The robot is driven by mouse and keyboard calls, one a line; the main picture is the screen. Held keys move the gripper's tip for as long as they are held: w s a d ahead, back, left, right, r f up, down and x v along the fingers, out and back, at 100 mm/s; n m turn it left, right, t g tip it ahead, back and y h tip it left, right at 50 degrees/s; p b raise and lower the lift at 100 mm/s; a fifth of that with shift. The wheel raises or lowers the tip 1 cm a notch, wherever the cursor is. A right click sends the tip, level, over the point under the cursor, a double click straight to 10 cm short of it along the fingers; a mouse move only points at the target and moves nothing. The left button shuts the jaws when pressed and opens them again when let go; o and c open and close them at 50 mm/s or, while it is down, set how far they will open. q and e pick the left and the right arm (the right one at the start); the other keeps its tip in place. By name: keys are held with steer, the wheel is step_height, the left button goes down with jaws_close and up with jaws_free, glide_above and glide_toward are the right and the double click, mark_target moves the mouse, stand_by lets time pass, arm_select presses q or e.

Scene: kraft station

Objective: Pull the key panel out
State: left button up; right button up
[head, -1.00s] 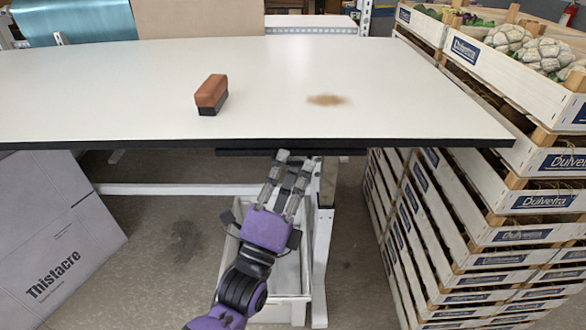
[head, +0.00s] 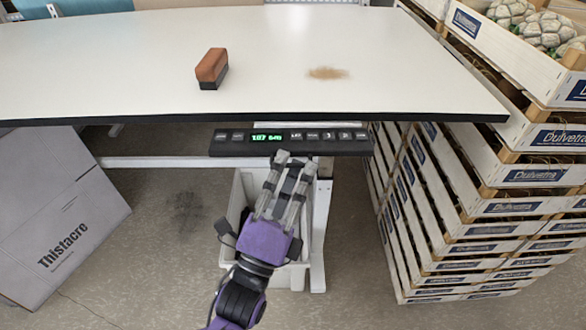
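The key panel (head: 228,143) is a thin black bar with a row of buttons and a lit green display. It sticks out from under the front edge of the white table (head: 130,75), its top face in view. My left gripper (head: 294,158) is at the panel's front edge, a little right of its middle, with its fingertips at or just under that edge. Whether the fingers grip the panel is hidden from this angle. My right gripper is not in view.
A brown-topped brush block (head: 211,69) and a brown powdery stain (head: 327,73) are on the table. Stacked crates (head: 480,205) stand close on the right. A grey Thistacre carton (head: 62,215) leans at left. A pale bin (head: 240,190) is below my gripper.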

arm_select(q)
steer(key=shift+o, duration=0.5)
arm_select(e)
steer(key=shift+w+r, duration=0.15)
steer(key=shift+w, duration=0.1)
arm_select(q)
steer(key=v, duration=1.2)
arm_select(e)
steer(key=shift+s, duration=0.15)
